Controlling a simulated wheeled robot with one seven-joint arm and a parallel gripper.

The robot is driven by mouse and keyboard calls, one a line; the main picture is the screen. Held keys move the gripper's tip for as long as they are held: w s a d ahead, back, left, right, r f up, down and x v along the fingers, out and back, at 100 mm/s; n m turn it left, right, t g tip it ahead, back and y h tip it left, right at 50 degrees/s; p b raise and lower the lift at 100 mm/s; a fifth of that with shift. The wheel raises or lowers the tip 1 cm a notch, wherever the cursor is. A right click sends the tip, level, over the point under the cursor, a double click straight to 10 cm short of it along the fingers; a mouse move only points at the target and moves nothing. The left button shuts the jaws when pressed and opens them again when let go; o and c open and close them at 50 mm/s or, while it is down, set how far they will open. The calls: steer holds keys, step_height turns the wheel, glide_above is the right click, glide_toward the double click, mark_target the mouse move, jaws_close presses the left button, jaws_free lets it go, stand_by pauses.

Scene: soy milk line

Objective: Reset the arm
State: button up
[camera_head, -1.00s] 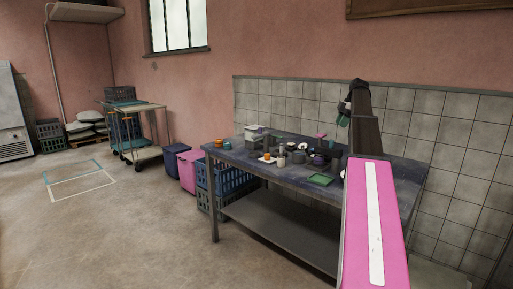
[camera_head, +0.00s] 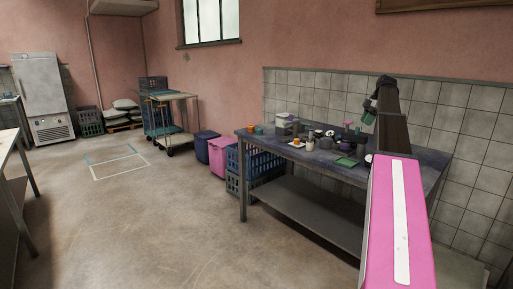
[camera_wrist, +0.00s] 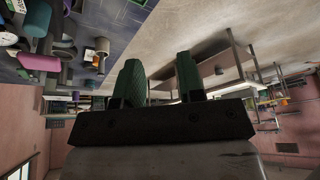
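My gripper (camera_wrist: 160,82) shows in the wrist view with its two green ribbed fingers apart and nothing between them. In the head view my gripper (camera_head: 369,112) is up beyond the pink arm link, above the right part of the dark worktable (camera_head: 245,173). The arm is raised and folded at the right of the head view. In the wrist view the scene appears upside down, with the worktable and its items at upper left.
The worktable holds several small items, including a green tray (camera_head: 346,162) and an orange cup (camera_head: 251,129). Blue crates (camera_head: 236,184), a pink bin (camera_head: 217,152) and a dark blue bin (camera_head: 203,148) stand left of it. A trolley (camera_head: 172,98) is farther back. The floor at centre left is clear.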

steer(key=s+a+f+m+h, duration=0.1)
steer(key=s+a+f+m, duration=0.2)
steer(key=a+f, duration=0.45)
steer(key=s+a+f+m, duration=0.3)
steer(key=s+a+f, duration=0.15)
steer(key=f, duration=0.65)
steer(key=s+a+f+m+h, duration=0.1)
steer(key=s+a+f+m, duration=0.1)
steer(key=a+f, duration=0.55)
steer(key=s+a+f+m+h, duration=0.1)
steer(key=s+a+f+m, duration=0.3)
steer(key=s+f, duration=0.6)
steer(key=s+a+f+m+h, duration=0.1)
steer(key=s+a+f+m, duration=0.4)
steer(key=s+a+f, duration=0.3)
steer(key=s+f, duration=0.2)
steer(key=s, duration=0.2)
steer(key=shift+f, duration=0.35)
